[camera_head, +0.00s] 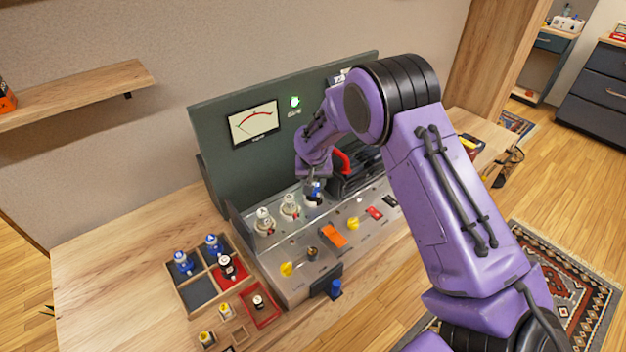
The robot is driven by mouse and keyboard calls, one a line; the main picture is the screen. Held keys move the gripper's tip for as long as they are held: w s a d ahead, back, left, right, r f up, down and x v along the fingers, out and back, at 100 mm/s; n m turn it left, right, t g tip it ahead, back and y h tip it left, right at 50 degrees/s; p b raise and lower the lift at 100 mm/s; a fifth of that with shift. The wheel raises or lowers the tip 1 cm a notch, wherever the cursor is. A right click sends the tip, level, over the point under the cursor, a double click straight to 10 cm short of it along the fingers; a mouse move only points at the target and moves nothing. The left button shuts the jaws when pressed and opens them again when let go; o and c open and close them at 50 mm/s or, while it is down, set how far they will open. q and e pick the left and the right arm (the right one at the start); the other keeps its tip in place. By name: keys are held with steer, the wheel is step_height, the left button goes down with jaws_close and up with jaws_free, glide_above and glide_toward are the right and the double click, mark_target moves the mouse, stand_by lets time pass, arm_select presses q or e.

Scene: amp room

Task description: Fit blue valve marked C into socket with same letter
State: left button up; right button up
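A small blue valve (317,187) is at the tip of my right gripper (312,184), over the third socket position (313,201) in the back row of the amp chassis (300,258). The gripper's fingers are around the valve, pointing down. The valve's letter and the socket's letter are too small to read. I cannot tell whether the valve is seated or just above the socket. Two pale valves (264,220) (290,206) stand upright to the left in the same row. My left gripper is not in view.
A wooden tray (178,284) at left holds two blue valves (183,263) (213,244) and a dark valve (226,265); one front compartment is empty. Smaller valves (226,312) stand nearer. A green meter panel (212,130) rises behind. The table's left side is clear.

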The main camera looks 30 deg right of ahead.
steer(key=shift+f+b, duration=0.3)
steer(key=shift+f, duration=0.8)
stand_by(0.9)
steer(key=o, duration=1.1)
steer(key=shift+o, duration=0.2)
steer(key=shift+r, duration=0.15)
steer(key=b+v, duration=0.1)
steer(key=v, duration=0.9)
steer(key=shift+b, duration=0.3)
steer(key=shift+r, duration=0.1)
